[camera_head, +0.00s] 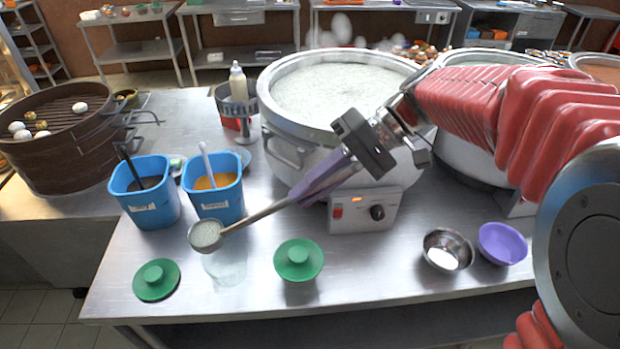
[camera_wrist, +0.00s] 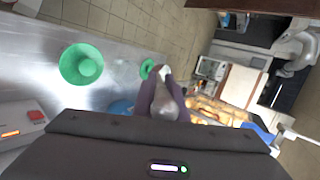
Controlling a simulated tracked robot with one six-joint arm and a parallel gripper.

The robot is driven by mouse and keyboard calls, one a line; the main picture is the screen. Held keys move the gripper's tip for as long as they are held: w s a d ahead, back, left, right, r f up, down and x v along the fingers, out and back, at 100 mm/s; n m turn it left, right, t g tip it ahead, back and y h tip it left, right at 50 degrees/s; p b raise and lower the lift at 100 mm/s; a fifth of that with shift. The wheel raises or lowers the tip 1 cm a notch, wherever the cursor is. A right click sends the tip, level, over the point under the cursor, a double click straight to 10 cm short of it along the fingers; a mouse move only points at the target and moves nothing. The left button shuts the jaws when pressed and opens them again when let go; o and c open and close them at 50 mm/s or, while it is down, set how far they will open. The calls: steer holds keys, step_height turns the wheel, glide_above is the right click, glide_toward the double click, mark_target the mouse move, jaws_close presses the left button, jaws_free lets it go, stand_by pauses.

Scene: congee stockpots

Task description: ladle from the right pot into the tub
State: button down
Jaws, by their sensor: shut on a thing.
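My gripper (camera_head: 312,188), with purple fingers, is shut on the handle of a metal ladle (camera_head: 257,216). The ladle's bowl, at the lower left in the head view, holds pale congee and looks roughly level. It is directly above a clear tub (camera_head: 226,268) on the steel counter and hides part of the tub's rim; I cannot tell whether they touch. The left large pot (camera_head: 285,125) is full of white congee. The pot to its right (camera_head: 455,160) also holds pale congee and is partly hidden by my arm. The fingers also show in the wrist view (camera_wrist: 160,100).
A steel bowl (camera_head: 447,250) and purple bowl (camera_head: 502,243) sit at right. A control box (camera_head: 364,211) fronts the left pot. A dark steamer (camera_head: 60,150) stands at far left.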

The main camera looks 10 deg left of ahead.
step_height(320, 180, down, 7)
steer(key=shift+f, duration=0.2)
stand_by(0.6)
steer(key=shift+f, duration=0.2)
steer(key=shift+f, duration=0.5)
steer(key=shift+m, duration=0.3)
stand_by(0.4)
steer(key=shift+s+a+m+y, duration=0.1)
steer(key=shift+s+m+y, duration=0.15)
steer(key=shift+m, duration=0.6)
steer(key=shift+s+a+m+y, duration=0.1)
steer(key=shift+m+y, duration=0.15)
steer(key=shift+m, duration=0.6)
